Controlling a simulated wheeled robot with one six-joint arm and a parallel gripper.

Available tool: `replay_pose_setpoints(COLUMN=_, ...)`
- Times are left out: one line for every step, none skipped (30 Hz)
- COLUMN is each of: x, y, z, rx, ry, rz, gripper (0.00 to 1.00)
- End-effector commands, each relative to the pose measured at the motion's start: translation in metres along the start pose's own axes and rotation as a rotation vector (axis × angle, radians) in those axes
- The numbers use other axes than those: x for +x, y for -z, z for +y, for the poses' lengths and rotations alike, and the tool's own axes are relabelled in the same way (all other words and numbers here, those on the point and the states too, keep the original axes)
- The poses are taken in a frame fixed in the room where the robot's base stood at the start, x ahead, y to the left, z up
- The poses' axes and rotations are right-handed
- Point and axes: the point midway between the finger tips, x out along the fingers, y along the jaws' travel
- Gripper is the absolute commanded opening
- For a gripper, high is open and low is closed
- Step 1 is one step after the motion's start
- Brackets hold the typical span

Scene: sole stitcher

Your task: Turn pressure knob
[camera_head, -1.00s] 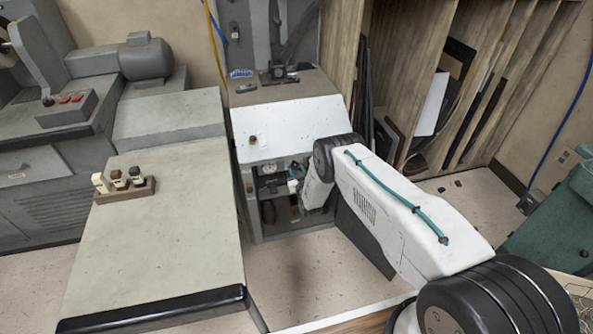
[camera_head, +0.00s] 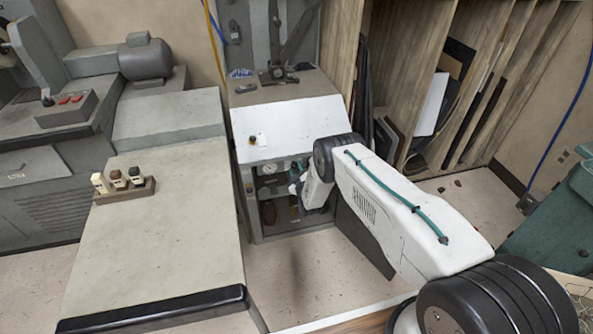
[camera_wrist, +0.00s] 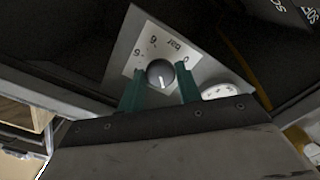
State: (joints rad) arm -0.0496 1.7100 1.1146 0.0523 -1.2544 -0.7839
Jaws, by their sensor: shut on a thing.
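The pressure knob (camera_wrist: 160,73) is round and black with a white pointer line. It sits on a pale dial plate (camera_wrist: 146,47) marked with numbers and "bar". My gripper (camera_wrist: 160,88) has its two green fingers on either side of the knob, shut on it. The pointer line points toward the bottom of the wrist picture. In the head view the knob is hidden by my wrist, which reaches into the open front of the grey stitcher (camera_head: 290,112). A round white gauge (camera_wrist: 219,91) is right of the knob; it also shows in the head view (camera_head: 270,168).
A small dark knob (camera_head: 252,140) is on the white panel above the opening. Dark items stand inside the lower bay. A grey table (camera_head: 160,240) with a small block of stamps (camera_head: 124,190) is at left. Wooden racks (camera_head: 405,60) stand at right.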

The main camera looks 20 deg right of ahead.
Motion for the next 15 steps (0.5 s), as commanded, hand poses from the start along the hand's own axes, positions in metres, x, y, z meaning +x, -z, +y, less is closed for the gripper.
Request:
replay_pose_setpoints(x=-0.0001, y=-0.0001, z=-0.0002, rx=-0.007, ry=0.001, rz=0.000, gripper=0.11)
replay_pose_setpoints(x=-0.0001, y=-0.0001, z=-0.0002, rx=-0.011, ry=0.001, rz=0.000, gripper=0.11)
replay_pose_setpoints(x=-0.0001, y=-0.0001, z=-0.0002, rx=-0.015, ry=0.001, rz=-0.001, gripper=0.11)
replay_pose_setpoints(x=-0.0001, y=-0.0001, z=-0.0002, rx=-0.017, ry=0.001, rz=-0.001, gripper=0.11)
replay_pose_setpoints(x=-0.0001, y=-0.0001, z=-0.0002, rx=-0.018, ry=0.001, rz=-0.001, gripper=0.11)
replay_pose_setpoints(x=-0.0001, y=-0.0001, z=-0.0002, rx=-0.019, ry=0.001, rz=-0.001, gripper=0.11)
replay_pose_setpoints(x=-0.0001, y=-0.0001, z=-0.0002, rx=-0.019, ry=0.001, rz=-0.001, gripper=0.11)
replay_pose_setpoints(x=-0.0001, y=-0.0001, z=-0.0002, rx=-0.019, ry=0.001, rz=-0.001, gripper=0.11)
replay_pose_setpoints(x=-0.0001, y=-0.0001, z=-0.0002, rx=-0.019, ry=0.001, rz=-0.001, gripper=0.11)
replay_pose_setpoints(x=-0.0001, y=-0.0001, z=-0.0002, rx=-0.019, ry=0.001, rz=-0.001, gripper=0.11)
replay_pose_setpoints(x=-0.0001, y=-0.0002, z=-0.0002, rx=-0.019, ry=0.001, rz=-0.001, gripper=0.11)
replay_pose_setpoints(x=-0.0001, y=-0.0002, z=-0.0002, rx=-0.019, ry=0.001, rz=-0.001, gripper=0.11)
replay_pose_setpoints(x=-0.0001, y=-0.0002, z=-0.0002, rx=-0.019, ry=0.001, rz=-0.001, gripper=0.11)
replay_pose_setpoints(x=-0.0001, y=-0.0002, z=-0.0002, rx=-0.019, ry=0.001, rz=-0.001, gripper=0.11)
replay_pose_setpoints(x=-0.0001, y=-0.0002, z=-0.0002, rx=-0.018, ry=0.001, rz=-0.001, gripper=0.37)
